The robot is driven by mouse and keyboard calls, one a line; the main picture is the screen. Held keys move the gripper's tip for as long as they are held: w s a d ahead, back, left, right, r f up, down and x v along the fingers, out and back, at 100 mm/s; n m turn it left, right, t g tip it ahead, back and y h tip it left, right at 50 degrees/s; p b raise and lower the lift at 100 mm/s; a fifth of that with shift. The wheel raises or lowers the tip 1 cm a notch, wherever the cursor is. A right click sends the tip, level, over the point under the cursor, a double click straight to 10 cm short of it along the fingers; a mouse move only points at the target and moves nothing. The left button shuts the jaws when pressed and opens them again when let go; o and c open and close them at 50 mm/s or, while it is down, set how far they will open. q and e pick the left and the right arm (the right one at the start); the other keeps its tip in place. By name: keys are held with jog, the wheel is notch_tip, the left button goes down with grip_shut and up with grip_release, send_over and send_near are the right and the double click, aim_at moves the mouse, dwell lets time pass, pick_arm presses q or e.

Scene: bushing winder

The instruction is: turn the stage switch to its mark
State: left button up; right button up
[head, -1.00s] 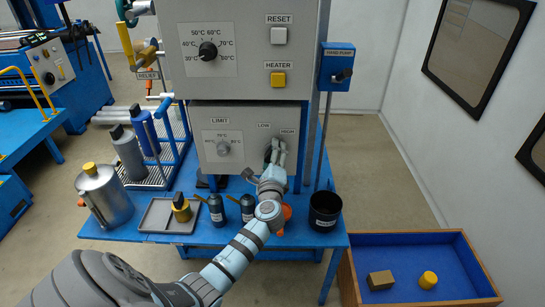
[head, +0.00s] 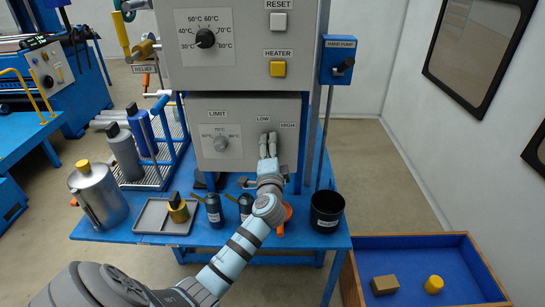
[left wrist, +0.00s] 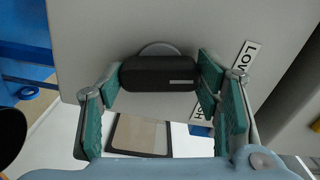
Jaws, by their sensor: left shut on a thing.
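The stage switch (left wrist: 158,74) is a black bar-shaped knob with a short white line near its right end in the left wrist view. It sits on the grey panel by the LOW (left wrist: 245,60) and HIGH (head: 287,126) labels. In the wrist view the line points to the right, between the two labels; HIGH is partly covered by a finger. My left gripper (head: 268,138) is at the panel under LOW, its green-padded fingers (left wrist: 160,85) on either end of the knob, shut on it. In the head view the fingers hide the switch. My right gripper is not in view.
The limit dial (head: 221,143) is left of the switch, the heater button (head: 278,69) above it. Below, the blue table (head: 150,238) holds a metal jug (head: 98,196), a grey tray (head: 152,217), small dark bottles (head: 214,210) and a black bin (head: 326,212).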

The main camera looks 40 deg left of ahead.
pick_arm(q)
jog(key=shift+n+b, duration=0.85)
jog(key=shift+n, duration=0.75)
jog(key=o, duration=1.2)
jog(key=shift+c, duration=0.2)
jog(key=v, duration=1.2)
